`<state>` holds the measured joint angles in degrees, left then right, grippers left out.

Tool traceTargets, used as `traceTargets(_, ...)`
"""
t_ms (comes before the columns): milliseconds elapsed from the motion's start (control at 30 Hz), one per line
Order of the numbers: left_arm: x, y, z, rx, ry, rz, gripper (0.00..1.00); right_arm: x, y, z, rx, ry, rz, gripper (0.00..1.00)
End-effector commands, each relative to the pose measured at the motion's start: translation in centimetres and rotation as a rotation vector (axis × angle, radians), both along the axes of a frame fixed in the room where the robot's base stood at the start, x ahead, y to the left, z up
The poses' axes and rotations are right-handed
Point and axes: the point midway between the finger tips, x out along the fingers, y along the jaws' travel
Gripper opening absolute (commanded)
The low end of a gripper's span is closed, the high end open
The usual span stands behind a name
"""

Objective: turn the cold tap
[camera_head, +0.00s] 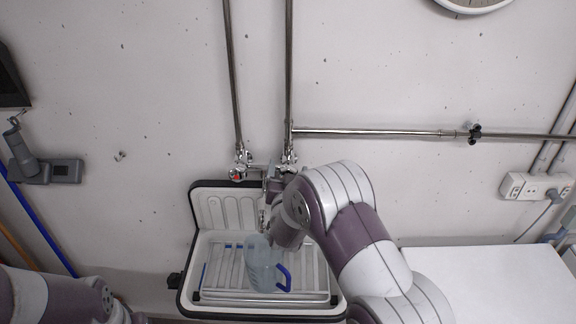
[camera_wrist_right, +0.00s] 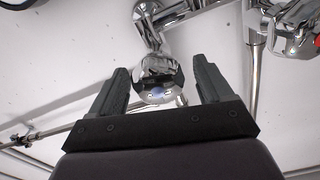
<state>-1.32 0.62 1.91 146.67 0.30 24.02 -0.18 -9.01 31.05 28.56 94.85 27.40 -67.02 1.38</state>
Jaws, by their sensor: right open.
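The cold tap (camera_wrist_right: 158,76) is a rounded chrome knob with a small blue mark on its face. In the right wrist view it sits between the two dark fingers of my right gripper (camera_wrist_right: 160,72), which is open with a gap on each side. I cannot tell how deep the knob is between the fingers. In the head view my right wrist and forearm mostly hide the cold tap. The hot tap (camera_head: 237,175), with a red mark, is to its left there and at the right edge of the wrist view (camera_wrist_right: 297,28). My left gripper is out of view.
Below the taps is a sink (camera_head: 200,270) with a metal rack and a clear jug (camera_head: 258,265) with a blue handle. Chrome pipes (camera_head: 290,70) run up the wall. A white worktop (camera_head: 490,285) is at the right. My left arm is at the lower left.

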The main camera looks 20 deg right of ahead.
Motion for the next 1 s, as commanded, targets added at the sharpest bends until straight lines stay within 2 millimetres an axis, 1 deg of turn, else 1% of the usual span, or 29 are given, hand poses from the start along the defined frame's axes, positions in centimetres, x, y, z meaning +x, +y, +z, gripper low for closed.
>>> traceTargets(100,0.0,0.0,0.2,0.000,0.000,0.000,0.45,0.4,-0.2,0.0,0.000,0.000,0.000,0.80)
traceTargets(300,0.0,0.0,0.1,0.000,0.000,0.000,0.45,0.5,-0.1,0.0,0.000,0.000,0.000,0.80)
traceTargets(333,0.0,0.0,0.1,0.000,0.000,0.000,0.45,0.5,-0.1,0.0,0.000,0.000,0.000,0.76)
traceTargets(367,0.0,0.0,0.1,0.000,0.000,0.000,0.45,0.5,-0.1,0.0,0.000,0.000,0.000,0.67)
traceTargets(400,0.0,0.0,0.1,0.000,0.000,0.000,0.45,0.4,-0.1,0.0,0.000,0.000,0.000,0.54)
traceTargets(467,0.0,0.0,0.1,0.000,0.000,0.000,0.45,0.4,-0.1,0.0,0.000,0.000,0.000,0.34)
traceTargets(500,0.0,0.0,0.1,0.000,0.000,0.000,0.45,0.4,-0.1,0.0,0.000,0.000,0.000,0.28)
traceTargets(767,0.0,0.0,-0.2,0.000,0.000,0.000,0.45,0.4,-0.1,-0.1,-0.020,0.007,0.000,0.28)
traceTargets(1000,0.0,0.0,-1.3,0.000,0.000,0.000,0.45,0.4,-0.1,-0.3,-0.136,0.039,0.000,0.28)
